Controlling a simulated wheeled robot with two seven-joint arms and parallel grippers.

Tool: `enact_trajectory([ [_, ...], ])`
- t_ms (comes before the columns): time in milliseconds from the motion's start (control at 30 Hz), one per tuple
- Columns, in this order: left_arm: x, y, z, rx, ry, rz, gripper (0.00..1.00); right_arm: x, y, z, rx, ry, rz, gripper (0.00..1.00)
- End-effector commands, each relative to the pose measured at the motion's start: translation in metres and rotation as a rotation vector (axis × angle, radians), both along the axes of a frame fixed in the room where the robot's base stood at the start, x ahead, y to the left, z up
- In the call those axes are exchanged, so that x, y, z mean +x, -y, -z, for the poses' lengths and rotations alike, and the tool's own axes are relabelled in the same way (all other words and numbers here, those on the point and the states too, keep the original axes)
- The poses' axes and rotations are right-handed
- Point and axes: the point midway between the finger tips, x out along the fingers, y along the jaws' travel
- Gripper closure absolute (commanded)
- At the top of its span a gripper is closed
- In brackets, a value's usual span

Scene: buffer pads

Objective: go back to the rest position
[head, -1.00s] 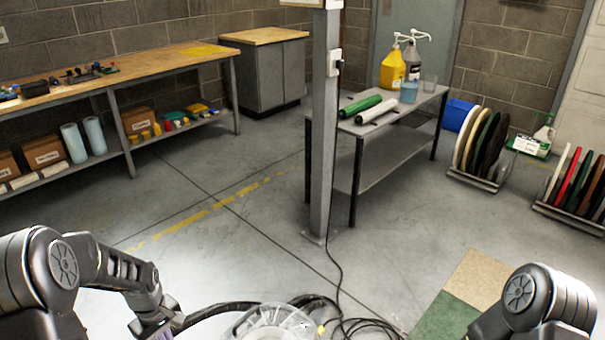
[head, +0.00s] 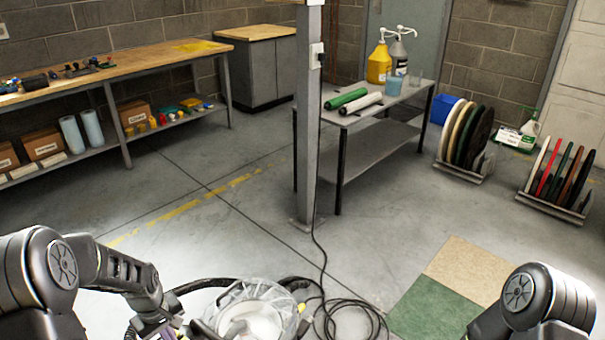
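My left arm (head: 105,270) comes in at the lower left, bent, with its wrist reaching down to the bottom edge. Its fingertips are below the frame. My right arm (head: 535,300) shows only as a rounded joint at the lower right. Its forearm and gripper are out of view. I cannot see whether either gripper holds anything.
A bin with a clear liner (head: 255,310) stands close in front, beside a black cable (head: 350,310). A grey post (head: 308,150) rises mid-view before a metal table (head: 380,145). Disc racks (head: 465,170) stand right. A workbench (head: 130,72) stands left. Floor between is open.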

Motion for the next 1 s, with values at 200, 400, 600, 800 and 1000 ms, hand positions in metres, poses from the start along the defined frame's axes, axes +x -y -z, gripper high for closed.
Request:
enact_trajectory([
  [200, 0.013, 0.028, 0.016, -0.006, 0.103, 0.160, 1.00, -0.001, 0.000, 0.002, 0.000, -0.002, 0.002, 0.64],
  [400, 0.006, 0.085, 0.062, -0.031, 0.183, 0.356, 1.00, -0.001, 0.000, 0.015, 0.000, -0.002, 0.002, 0.64],
  [600, -0.035, 0.164, 0.129, -0.080, 0.230, 0.560, 1.00, -0.001, 0.000, 0.041, -0.001, -0.003, 0.004, 0.64],
  [800, -0.094, 0.229, 0.177, -0.143, 0.230, 0.693, 1.00, -0.001, 0.000, 0.064, 0.000, -0.003, 0.005, 0.64],
  [1000, -0.143, 0.267, 0.203, -0.213, 0.188, 0.735, 1.00, -0.001, 0.000, 0.080, 0.000, -0.003, 0.005, 0.64],
])
